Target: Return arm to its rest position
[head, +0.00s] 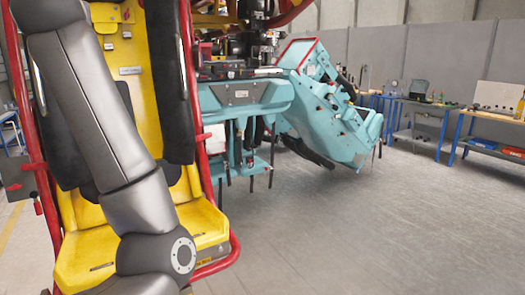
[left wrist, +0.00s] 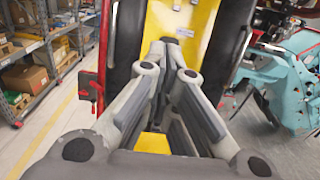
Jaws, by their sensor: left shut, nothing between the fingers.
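My left gripper (left wrist: 170,52) shows in the left wrist view with its two grey fingers drawn together and nothing between them. It points toward the yellow coaster seat (left wrist: 180,22) behind it; I cannot tell how far apart they are. In the head view my left arm, grey and jointed, crosses in front of the same yellow seat (head: 85,243) with its red tubular frame (head: 190,80). The left gripper itself is out of the head view. My right gripper is in neither view.
A turquoise coaster car (head: 330,115) stands tilted behind the seat, and its side shows in the left wrist view. Workbenches (head: 480,115) line the right wall. Shelves with boxes (left wrist: 35,65) stand at left in the wrist view. The grey floor at the front right is clear.

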